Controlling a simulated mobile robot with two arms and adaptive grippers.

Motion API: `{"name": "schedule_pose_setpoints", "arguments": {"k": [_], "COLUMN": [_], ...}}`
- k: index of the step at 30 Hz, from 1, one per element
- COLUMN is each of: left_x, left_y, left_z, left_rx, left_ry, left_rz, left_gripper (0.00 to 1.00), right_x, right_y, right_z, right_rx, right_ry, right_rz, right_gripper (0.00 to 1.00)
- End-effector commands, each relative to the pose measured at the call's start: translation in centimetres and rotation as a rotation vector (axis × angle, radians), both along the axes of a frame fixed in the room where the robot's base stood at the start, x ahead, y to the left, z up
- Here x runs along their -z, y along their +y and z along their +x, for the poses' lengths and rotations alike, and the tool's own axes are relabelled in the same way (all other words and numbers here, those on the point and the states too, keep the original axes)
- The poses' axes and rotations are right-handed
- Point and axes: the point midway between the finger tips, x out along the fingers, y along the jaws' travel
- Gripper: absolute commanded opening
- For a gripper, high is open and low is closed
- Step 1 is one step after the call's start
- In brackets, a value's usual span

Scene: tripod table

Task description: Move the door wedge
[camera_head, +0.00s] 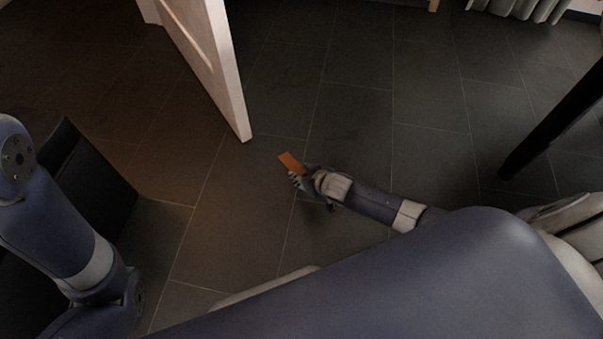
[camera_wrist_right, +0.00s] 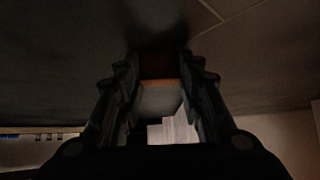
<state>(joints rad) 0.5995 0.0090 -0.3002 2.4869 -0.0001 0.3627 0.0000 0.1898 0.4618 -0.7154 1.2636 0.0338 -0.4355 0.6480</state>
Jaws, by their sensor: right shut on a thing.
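The door wedge (camera_head: 291,163) is a small orange block near the floor, just right of the open door's bottom corner in the head view. My right gripper (camera_head: 299,178) is shut on its near end, and the far end sticks out toward the door. In the right wrist view the wedge (camera_wrist_right: 160,84) shows as a dim orange-brown piece between the two fingers of the right gripper (camera_wrist_right: 160,80). I cannot tell whether it touches the floor. My left arm shows at the left of the head view, but its gripper is out of view.
The white door (camera_head: 215,62) stands open, its lower corner close to the wedge. Dark floor tiles (camera_head: 360,110) are clear around it. A dark slanted pole (camera_head: 550,130) stands at the right. A black object (camera_head: 85,185) is at the left. Pale curtains (camera_head: 520,8) hang at the back.

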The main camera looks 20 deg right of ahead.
Motion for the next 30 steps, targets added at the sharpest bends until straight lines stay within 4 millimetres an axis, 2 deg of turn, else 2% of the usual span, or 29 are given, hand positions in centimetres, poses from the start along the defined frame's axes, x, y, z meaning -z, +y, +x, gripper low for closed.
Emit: {"name": "schedule_pose_setpoints", "arguments": {"k": [10,11,12,14,24,30], "left_x": [0.17,0.17,0.17,0.16,-0.08,-0.03], "left_y": [0.00,0.00,0.00,0.00,0.08,0.04], "left_z": [0.31,0.31,0.29,0.27,-0.27,-0.12], "left_rx": [-0.001,-0.001,-0.001,-0.001,-0.002,-0.001], "left_ry": [0.012,0.012,0.012,0.012,-0.004,0.001], "left_rz": [0.001,0.001,0.001,0.001,0.000,0.001], "left_gripper": [0.40,0.40,0.40,0.40,0.40,0.40], "right_x": [0.11,0.11,0.11,0.10,-0.01,-0.78], "right_y": [-0.10,-0.10,-0.10,-0.09,-0.07,-0.24], "right_z": [-0.12,-0.12,-0.12,-0.11,-0.09,-0.87], "right_rx": [0.001,0.001,0.001,0.001,0.000,0.000], "right_ry": [0.002,0.002,0.003,0.002,0.000,0.000], "right_rz": [-0.001,-0.001,-0.001,-0.001,0.000,0.001], "right_gripper": [0.10,0.37,0.46,0.58,0.58,0.58]}}
